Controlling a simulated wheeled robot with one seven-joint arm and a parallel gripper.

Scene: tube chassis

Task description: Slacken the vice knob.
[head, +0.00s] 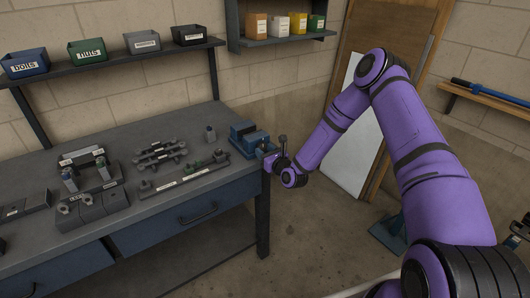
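A blue vice (243,135) is fixed at the right end of the grey workbench, near its corner. My purple arm reaches in from the right, and its end with my gripper (268,160) is at the front right of the vice, by the bench edge. The fingers are too small and too hidden by my wrist to tell whether they are open or shut, or whether they touch anything. I cannot make out the vice knob clearly; it may be hidden by the end of my arm.
The workbench (230,188) holds several metal fixtures and tube parts (160,153) left of the vice. Labelled bins (88,50) sit on a shelf above. The floor right of the bench is clear near the vice.

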